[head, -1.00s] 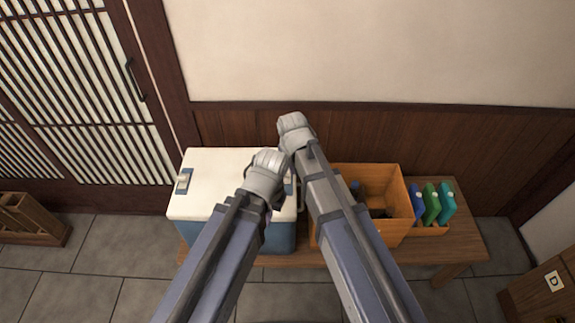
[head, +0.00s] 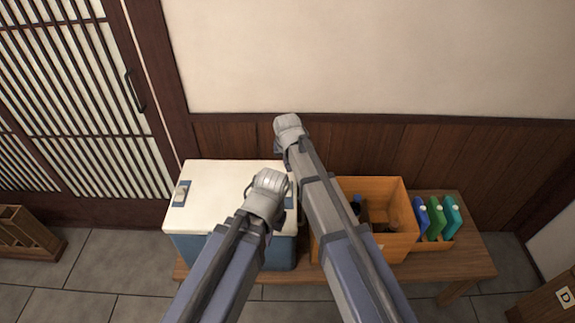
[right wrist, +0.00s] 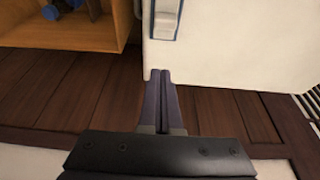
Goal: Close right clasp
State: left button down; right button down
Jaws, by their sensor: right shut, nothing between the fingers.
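The cooler has a white lid (head: 225,180) and a blue body (head: 190,250); its lid is down. The left clasp (head: 180,193), blue and grey, is at the lid's left edge. The right clasp (right wrist: 164,20) shows in the right wrist view at the lid's edge; I cannot tell its exact position. In the head view my arms mostly hide it. My right gripper (right wrist: 161,75) is shut and empty, its tips close to the lid's corner, apart from the clasp. My left gripper (head: 268,183) is over the lid's right part; its fingers cannot be made out.
An orange wooden crate (head: 390,188) with dark bottles stands close right of the cooler on a wooden bench (head: 470,262). Blue, green and teal items (head: 436,218) stand right of it. The wood-panelled wall (head: 400,145) is close behind.

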jog(key=b+x, duration=0.4)
jog(key=x, duration=0.2)
jog(key=shift+b, duration=0.4)
jog(key=s, duration=0.3)
jog(key=shift+s+r, duration=0.1)
jog(key=shift+s, duration=0.45)
jog(key=shift+s, duration=1.75)
jog(key=shift+w, duration=0.1)
